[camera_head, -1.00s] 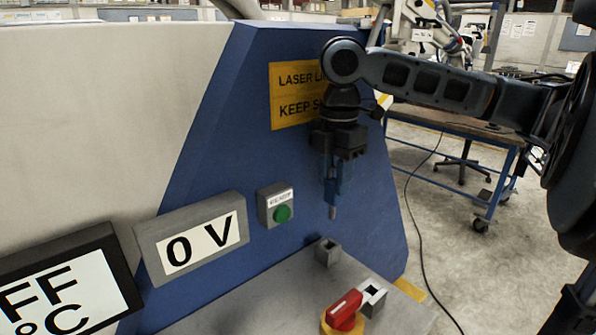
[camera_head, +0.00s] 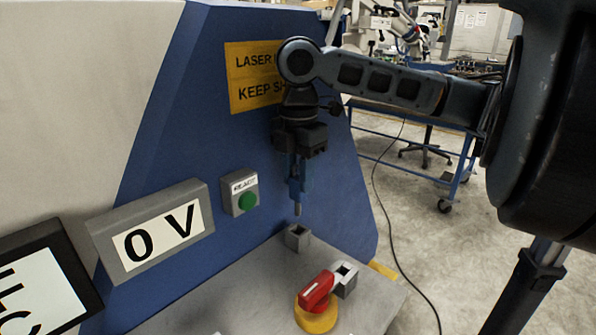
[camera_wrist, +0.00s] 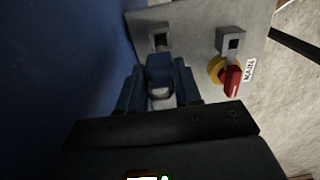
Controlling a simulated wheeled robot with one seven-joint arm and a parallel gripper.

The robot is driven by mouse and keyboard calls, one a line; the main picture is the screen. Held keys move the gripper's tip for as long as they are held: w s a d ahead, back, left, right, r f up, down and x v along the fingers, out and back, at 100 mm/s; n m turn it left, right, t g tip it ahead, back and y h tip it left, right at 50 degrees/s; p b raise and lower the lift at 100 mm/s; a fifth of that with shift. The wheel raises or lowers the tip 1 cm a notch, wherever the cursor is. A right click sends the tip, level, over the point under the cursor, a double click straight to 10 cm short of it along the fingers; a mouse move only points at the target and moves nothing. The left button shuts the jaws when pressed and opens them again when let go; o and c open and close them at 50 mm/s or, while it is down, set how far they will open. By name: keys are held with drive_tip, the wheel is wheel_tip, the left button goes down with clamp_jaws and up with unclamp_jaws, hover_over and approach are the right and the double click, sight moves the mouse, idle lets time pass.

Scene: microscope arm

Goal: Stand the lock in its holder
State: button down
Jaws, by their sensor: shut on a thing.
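My gripper (camera_head: 297,180) points straight down and is shut on the lock. The lock (camera_wrist: 160,68) is a blue block with a grey loop, between the blue fingers in the wrist view. In the head view a thin grey tip points down from the fingers, but the lock is hard to tell from them. Below the tip, and apart from it, stands a small grey square holder (camera_head: 298,237) with a dark opening. A second similar grey holder (camera_head: 344,279) stands beside the red switch. I cannot tell which one is the lock's own.
The red switch (camera_head: 317,291) on a yellow base stands on the grey ledge (camera_head: 250,298). The blue panel (camera_head: 225,150) rises close behind my gripper, with a green button (camera_head: 248,202) and a 0 V display (camera_head: 155,240).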

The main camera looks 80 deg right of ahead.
sight(298, 215)
drive_tip(key=shift+f+b, duration=0.7)
drive_tip(key=shift+f, duration=0.7)
drive_tip(key=shift+f+b, duration=1.65)
drive_tip(key=shift+f, duration=0.8)
idle(0.8)
drive_tip(key=c, duration=0.7)
unclamp_jaws()
drive_tip(key=shift+r, duration=0.1)
drive_tip(key=shift+r+p, duration=0.3)
drive_tip(key=shift+r, duration=3.55)
